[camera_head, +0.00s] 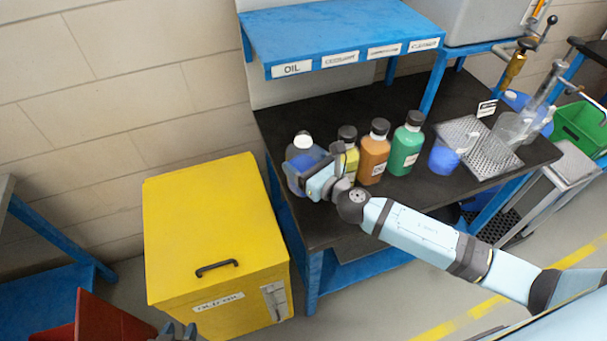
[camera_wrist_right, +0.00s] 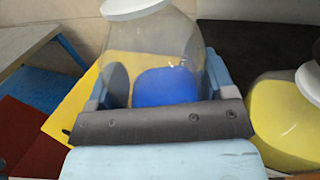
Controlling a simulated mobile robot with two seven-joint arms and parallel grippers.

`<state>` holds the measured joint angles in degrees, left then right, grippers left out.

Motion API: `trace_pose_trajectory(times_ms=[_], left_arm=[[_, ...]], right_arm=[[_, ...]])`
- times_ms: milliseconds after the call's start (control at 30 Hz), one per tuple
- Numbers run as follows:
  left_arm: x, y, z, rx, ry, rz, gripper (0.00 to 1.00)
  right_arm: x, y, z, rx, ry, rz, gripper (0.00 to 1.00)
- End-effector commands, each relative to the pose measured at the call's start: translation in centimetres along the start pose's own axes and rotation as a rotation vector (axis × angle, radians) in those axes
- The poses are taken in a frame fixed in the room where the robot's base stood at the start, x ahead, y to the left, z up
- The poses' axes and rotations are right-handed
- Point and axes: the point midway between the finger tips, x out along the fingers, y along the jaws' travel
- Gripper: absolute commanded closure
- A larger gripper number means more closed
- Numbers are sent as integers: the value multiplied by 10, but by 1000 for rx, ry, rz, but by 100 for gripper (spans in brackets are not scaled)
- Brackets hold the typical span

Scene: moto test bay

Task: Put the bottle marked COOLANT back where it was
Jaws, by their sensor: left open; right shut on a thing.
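A clear bottle with a white cap and blue contents (camera_head: 301,152) is at the left end of the dark bench top (camera_head: 290,108), below the shelf label OIL. My right gripper (camera_head: 318,172) is shut on it; the wrist view shows the fingers around the blue-filled bottle (camera_wrist_right: 160,60). Whether its base touches the bench is hidden. No COOLANT marking is readable on any bottle. My left gripper (camera_head: 178,333) is open and empty at the bottom edge.
A blue shelf (camera_head: 340,25) with several labels overhangs the bench's back. A blue jug (camera_head: 445,155), a metal drip grate (camera_head: 490,160) and a clear measuring jug (camera_head: 510,128) stand further right. A yellow cabinet (camera_head: 210,220) stands left of the bench. A red bin (camera_head: 95,322) is at lower left.

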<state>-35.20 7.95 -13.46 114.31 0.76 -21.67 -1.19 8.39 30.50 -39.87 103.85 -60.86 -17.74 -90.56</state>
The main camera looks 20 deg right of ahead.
Motion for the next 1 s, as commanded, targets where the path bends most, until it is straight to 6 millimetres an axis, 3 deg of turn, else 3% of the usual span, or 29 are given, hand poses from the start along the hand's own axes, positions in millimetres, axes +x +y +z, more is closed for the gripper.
trace_pose_trajectory(times_ms=[233, 733, 767, 800, 867, 1000], left_arm=[[11, -1, 18, 1, -2, -1, 57], [13, -1, 20, 1, 2, -1, 57], [13, -1, 19, 1, 2, -1, 57], [13, -1, 18, 1, 2, -1, 57], [13, -1, 18, 1, 2, -1, 57], [13, -1, 18, 1, 2, 0, 57]], right_arm=[[0, 1, -36, 4, 0, -1, 69], [0, 0, -44, 0, 0, 0, 69], [0, 0, -45, 1, 2, 0, 22], [0, 0, -44, 1, 2, 0, 13], [0, 0, -44, 1, 2, 0, 0], [0, 0, -44, 1, 2, 0, 0]])
